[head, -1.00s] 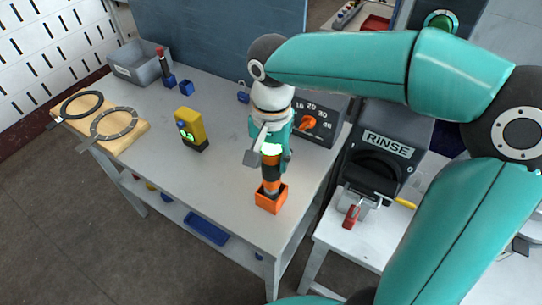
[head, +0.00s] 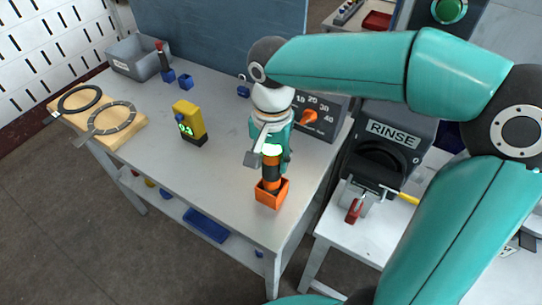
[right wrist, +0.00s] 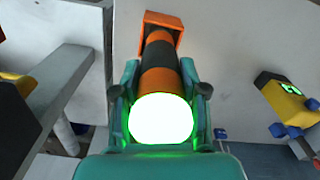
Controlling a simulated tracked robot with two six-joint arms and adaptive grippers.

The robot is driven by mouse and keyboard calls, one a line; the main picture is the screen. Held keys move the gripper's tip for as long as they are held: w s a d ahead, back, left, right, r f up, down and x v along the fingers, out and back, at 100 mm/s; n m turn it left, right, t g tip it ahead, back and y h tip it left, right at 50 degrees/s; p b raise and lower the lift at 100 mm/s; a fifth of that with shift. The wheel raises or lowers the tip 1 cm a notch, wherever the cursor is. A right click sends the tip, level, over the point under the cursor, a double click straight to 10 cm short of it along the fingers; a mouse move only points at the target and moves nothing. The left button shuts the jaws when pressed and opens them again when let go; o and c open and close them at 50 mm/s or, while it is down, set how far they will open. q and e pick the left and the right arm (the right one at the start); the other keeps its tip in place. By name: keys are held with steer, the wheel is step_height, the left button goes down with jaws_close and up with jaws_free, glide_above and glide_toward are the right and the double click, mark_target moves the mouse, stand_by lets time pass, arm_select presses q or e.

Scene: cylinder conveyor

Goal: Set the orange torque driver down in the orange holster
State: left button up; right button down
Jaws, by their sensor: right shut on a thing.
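The orange torque driver (head: 271,173) is orange and black, with a glowing whitish-green top end. It stands nearly upright, its lower end inside the mouth of the orange holster (head: 272,199), a small open box near the table's front edge. How deep it sits is hidden by the holster walls. My right gripper (head: 268,154) is shut on the driver's upper part, above the holster. In the right wrist view the fingers (right wrist: 160,92) flank the driver (right wrist: 158,75), which runs into the holster (right wrist: 176,24). My left gripper is not in view.
A yellow device (head: 189,122) stands left on the grey table (head: 225,178). A grey box with a dial (head: 316,120) stands right of my gripper. Blue holders (head: 186,82), a grey bin (head: 128,62) and a wooden board with rings (head: 130,136) lie farther left.

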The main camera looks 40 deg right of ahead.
steer(key=shift+f, duration=0.3)
steer(key=c, duration=0.5)
jaws_free()
steer(key=shift+c, duration=0.2)
